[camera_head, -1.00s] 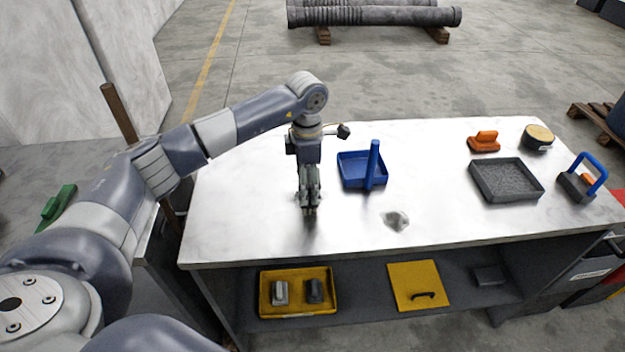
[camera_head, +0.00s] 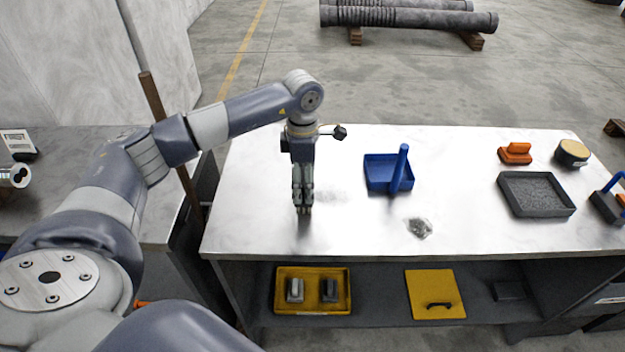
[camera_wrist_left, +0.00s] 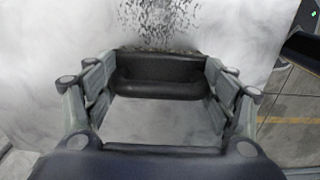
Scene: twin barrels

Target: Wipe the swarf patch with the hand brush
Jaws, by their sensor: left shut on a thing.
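My left gripper (camera_head: 303,208) points straight down, low over the left part of the metal bench top (camera_head: 260,225). In the left wrist view the gripper (camera_wrist_left: 158,100) is shut on a dark block with a rounded edge, which I take as the hand brush (camera_wrist_left: 158,88). In the head view the brush is mostly hidden by the fingers. A dark grey swarf patch (camera_head: 419,228) lies near the bench's front edge, right of the gripper and apart from it. Dark specks show just beyond the block in the wrist view; I cannot tell whether they are swarf or bristles.
A blue dustpan (camera_head: 377,182) with an upright handle stands right of the gripper. Further right are a dark tray (camera_head: 510,206), an orange-handled block (camera_head: 515,154) and a round tin (camera_head: 572,153). A yellow tray (camera_head: 280,305) and yellow lid (camera_head: 416,298) lie on the lower shelf.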

